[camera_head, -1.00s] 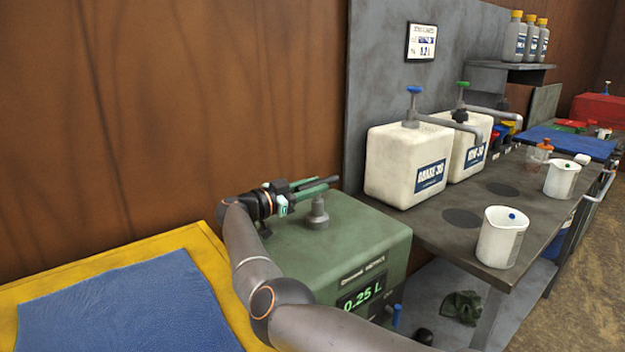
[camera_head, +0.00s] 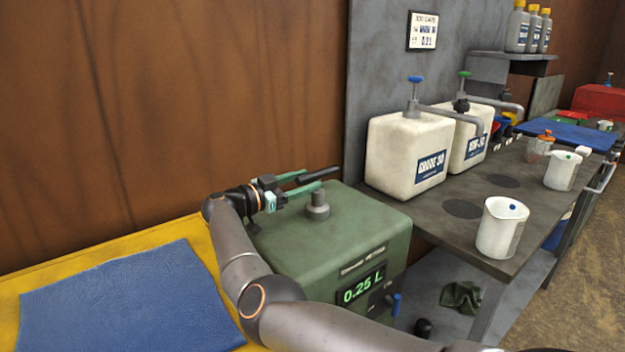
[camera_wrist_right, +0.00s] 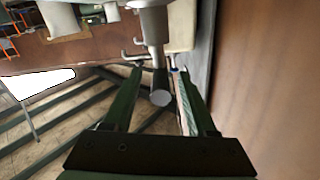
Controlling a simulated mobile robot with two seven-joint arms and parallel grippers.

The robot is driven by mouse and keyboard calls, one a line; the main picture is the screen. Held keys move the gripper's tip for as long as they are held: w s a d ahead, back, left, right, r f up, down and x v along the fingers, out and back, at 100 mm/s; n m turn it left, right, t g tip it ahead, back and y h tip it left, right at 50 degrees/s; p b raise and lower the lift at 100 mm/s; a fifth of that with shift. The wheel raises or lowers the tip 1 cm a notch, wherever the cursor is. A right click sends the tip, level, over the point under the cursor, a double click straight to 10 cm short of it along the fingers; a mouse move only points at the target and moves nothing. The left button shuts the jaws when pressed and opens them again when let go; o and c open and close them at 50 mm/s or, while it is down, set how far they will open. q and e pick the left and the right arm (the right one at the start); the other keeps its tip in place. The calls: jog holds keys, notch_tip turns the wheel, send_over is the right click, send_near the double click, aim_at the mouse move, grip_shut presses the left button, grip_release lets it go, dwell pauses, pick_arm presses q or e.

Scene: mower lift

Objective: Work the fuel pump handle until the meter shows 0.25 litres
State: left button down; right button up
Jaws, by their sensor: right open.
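The fuel pump (camera_head: 300,245) is a green box at the centre of the head view, with a grey post on top. Its meter (camera_head: 361,289) shows 0.25 L in green digits. The pump handle (camera_head: 322,174) is a dark bar above the post. My right gripper (camera_head: 311,180) is open, with its green fingers on either side of the handle's near end. In the right wrist view, the handle (camera_wrist_right: 160,90) shows its round end between the spread fingers (camera_wrist_right: 160,95), with gaps on both sides. My left gripper is not in view.
White canisters (camera_head: 408,150) with pump taps stand on the grey bench (camera_head: 450,205) to the right. A white jug (camera_head: 502,228) stands near the bench's front edge. A blue mat (camera_head: 125,300) on a yellow surface lies to the left. A brown wall is behind.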

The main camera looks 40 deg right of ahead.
jog(key=a, duration=0.4)
jog(key=shift+w+a, duration=0.25)
jog(key=shift+a, duration=0.05)
dwell(0.7)
